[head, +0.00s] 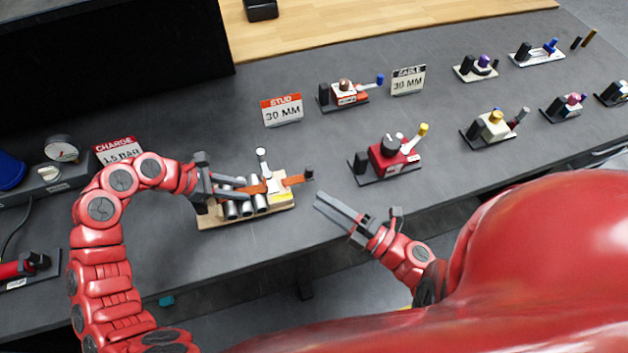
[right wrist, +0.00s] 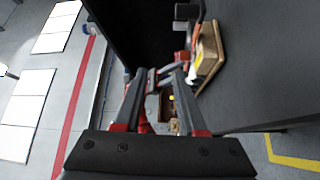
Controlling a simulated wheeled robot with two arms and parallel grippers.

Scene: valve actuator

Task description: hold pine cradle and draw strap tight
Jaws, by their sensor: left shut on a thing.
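The pine cradle (head: 222,219) is a light wooden base on the grey bench, holding several silver cylinders and a yellow-and-white block. An orange strap (head: 292,181) crosses its top and ends at the right in a dark tip (head: 309,173). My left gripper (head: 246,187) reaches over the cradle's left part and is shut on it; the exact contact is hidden. My right gripper (head: 318,200) is open and empty, below the strap's tip and right of the cradle, apart from both. In the right wrist view, the cradle (right wrist: 210,50) shows beyond the fingers (right wrist: 166,72).
A red device (head: 392,158) on a dark plate stands right of the cradle. Signs (head: 282,110) and several small devices stand further back. A gauge unit (head: 62,150) is at left. The bench's front edge runs just below the cradle.

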